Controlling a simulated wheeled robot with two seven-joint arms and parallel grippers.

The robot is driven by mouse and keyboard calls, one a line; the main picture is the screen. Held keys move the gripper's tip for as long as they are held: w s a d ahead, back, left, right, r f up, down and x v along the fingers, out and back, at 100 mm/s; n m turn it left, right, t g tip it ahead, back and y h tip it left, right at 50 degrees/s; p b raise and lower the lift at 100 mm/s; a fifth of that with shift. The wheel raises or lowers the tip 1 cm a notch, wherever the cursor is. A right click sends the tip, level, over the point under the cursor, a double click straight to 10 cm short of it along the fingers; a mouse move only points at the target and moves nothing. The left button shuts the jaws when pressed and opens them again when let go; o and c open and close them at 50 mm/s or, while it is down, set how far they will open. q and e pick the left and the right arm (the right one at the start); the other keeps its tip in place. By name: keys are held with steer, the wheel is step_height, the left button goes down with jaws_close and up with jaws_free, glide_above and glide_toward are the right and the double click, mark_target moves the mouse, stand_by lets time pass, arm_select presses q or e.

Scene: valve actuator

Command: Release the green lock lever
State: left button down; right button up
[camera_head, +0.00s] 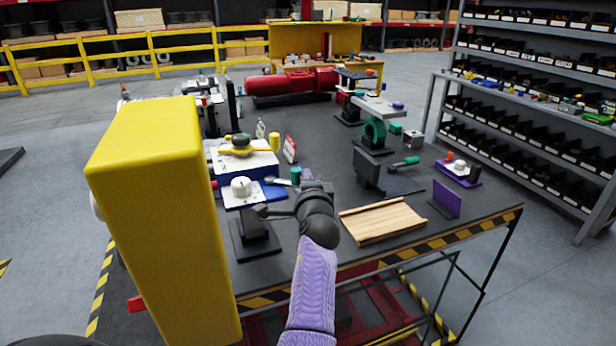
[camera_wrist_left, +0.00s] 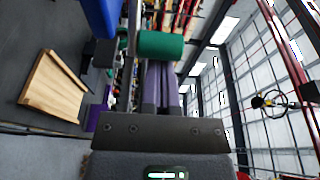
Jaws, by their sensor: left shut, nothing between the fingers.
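The green lock lever's grip (camera_head: 296,174) shows as a small green cylinder at the end of a silver bar. It is beside a blue-and-white unit with a white knob (camera_head: 241,187). In the left wrist view, a green cylinder (camera_wrist_left: 161,45) lies crosswise just beyond the fingertips. My left gripper (camera_head: 306,179) is shut and empty, with its tips close to the green grip. Its purple fingers (camera_wrist_left: 160,88) lie together in the wrist view. I cannot tell whether they touch the grip. My right gripper is not in view.
A tall yellow block (camera_head: 150,190) fills the near left. A wooden tray (camera_head: 382,220) lies right of my gripper on the dark table (camera_head: 330,140). Beyond it are a purple plate (camera_head: 446,198) and a green ring valve (camera_head: 374,131). Shelves stand at right.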

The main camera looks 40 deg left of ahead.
arm_select(q)
steer(key=shift+s+d+p, duration=0.2)
steer(key=shift+s+p, duration=0.1)
steer(key=shift+s, duration=0.25)
steer(key=shift+s+r+p, duration=0.15)
steer(key=shift+s+p, duration=0.9)
steer(key=shift+s, duration=0.6)
steer(key=shift+s+a, duration=0.1)
steer(key=shift+s, duration=0.2)
step_height(320, 180, up, 10)
steer(key=p, duration=1)
glide_above(292, 176)
steer(key=v, duration=0.4)
steer(key=shift+s, duration=0.3)
